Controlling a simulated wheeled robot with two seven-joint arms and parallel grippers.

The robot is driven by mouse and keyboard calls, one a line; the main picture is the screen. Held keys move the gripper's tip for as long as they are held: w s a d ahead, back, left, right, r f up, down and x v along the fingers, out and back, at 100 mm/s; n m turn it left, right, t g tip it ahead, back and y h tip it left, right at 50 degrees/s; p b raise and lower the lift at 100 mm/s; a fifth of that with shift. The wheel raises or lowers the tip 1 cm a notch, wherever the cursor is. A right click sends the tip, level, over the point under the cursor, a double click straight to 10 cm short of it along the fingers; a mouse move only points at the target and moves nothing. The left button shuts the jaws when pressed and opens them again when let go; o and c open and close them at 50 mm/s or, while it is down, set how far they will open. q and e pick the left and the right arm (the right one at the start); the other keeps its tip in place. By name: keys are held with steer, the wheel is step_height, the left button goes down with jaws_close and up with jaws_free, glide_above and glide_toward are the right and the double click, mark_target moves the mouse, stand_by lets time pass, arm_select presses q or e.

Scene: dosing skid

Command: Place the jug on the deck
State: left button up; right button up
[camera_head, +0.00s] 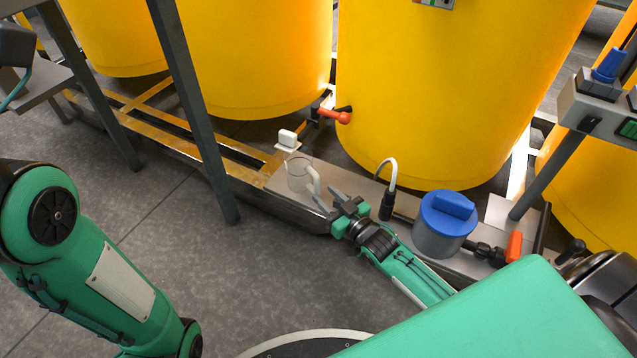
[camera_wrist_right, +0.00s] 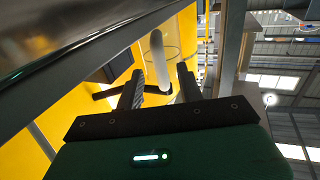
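The clear jug (camera_head: 297,181) with a pale handle (camera_head: 314,181) appears upright at the left end of the grey skid deck (camera_head: 349,181). I cannot tell for certain whether its base touches the deck. My right gripper (camera_head: 333,202) is beside the handle, its fingers apart. In the right wrist view, the pale handle (camera_wrist_right: 159,60) lies between the spread fingers of the gripper (camera_wrist_right: 160,88), with gaps on both sides. The jug's clear body (camera_wrist_right: 173,50) shows faintly behind. My left arm is at the left of the head view; its gripper is out of frame.
A small white block (camera_head: 287,138) is behind the jug. A curved white spout (camera_head: 388,170) and a blue-lidded grey pot (camera_head: 445,225) stand right of my gripper. A dark post (camera_head: 192,110) rises at left.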

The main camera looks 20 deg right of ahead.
steer(key=p+v, duration=0.2)
steer(key=v, duration=0.4)
steer(key=shift+s+p, duration=0.3)
steer(key=shift+p, duration=0.05)
steer(key=shift+r, duration=0.1)
